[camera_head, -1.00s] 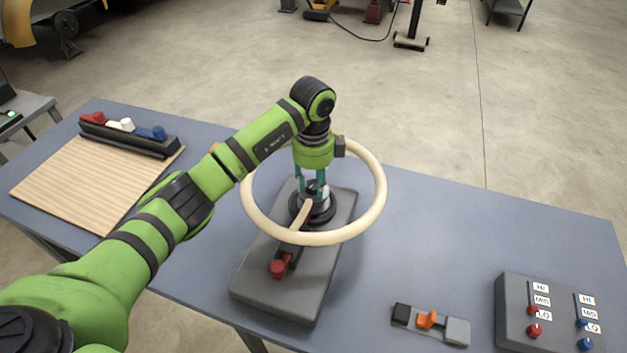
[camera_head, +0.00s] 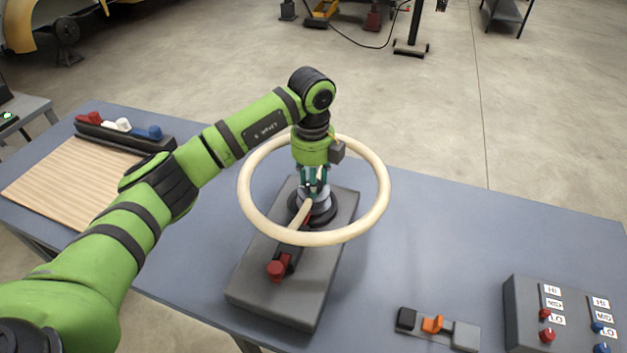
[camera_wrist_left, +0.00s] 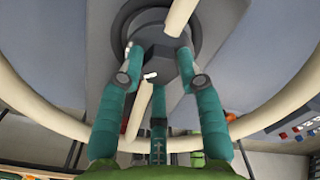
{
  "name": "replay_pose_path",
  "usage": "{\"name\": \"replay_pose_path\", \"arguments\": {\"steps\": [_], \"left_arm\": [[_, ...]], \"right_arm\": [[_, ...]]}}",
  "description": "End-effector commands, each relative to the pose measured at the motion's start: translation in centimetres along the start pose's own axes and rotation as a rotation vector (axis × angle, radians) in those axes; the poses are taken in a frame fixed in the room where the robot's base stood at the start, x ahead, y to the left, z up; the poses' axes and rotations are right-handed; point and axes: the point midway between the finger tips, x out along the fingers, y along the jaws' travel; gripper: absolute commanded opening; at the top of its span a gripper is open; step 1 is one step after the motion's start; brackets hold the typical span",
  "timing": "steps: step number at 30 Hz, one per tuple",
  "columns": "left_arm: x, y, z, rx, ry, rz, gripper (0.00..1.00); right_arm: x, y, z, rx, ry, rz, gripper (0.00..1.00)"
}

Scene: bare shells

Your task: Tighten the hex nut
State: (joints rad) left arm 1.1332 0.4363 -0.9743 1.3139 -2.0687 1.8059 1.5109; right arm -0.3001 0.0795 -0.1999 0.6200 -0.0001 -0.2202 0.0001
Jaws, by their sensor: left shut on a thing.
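The grey hex nut (camera_wrist_left: 160,66) sits at the centre of the dark round hub in the left wrist view. My left gripper (camera_head: 314,187) points down through the middle of the cream wheel (camera_head: 378,208), and its teal fingers are shut on the nut. In the head view the fingers mostly hide the nut. The hub stands on a grey base block (camera_head: 270,297). My right gripper is in neither view.
The wheel's rim encircles my left gripper. A red knob (camera_head: 277,269) sits on the block's front part. An orange switch unit (camera_head: 434,325) and a control box with red and blue knobs (camera_head: 520,310) stand right. A wooden board (camera_head: 65,185) lies left. The table's right back is clear.

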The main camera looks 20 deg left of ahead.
Motion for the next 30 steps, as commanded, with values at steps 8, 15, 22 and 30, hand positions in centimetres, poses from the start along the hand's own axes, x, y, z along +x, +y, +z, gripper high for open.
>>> {"name": "replay_pose_path", "arguments": {"steps": [8,15,22,30], "left_arm": [[0.2,0.1,-0.1,0.016,0.004,0.005,0.04],[0.2,0.1,-0.2,0.014,0.004,0.005,0.56],[0.1,0.0,-0.1,0.013,0.002,0.003,0.60],[-1.3,-0.1,0.0,0.012,0.000,-0.001,0.60]], "right_arm": [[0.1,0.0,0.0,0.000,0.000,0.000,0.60],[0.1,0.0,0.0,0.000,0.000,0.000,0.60],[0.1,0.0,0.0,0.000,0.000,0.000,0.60],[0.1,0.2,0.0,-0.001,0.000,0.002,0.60]]}}
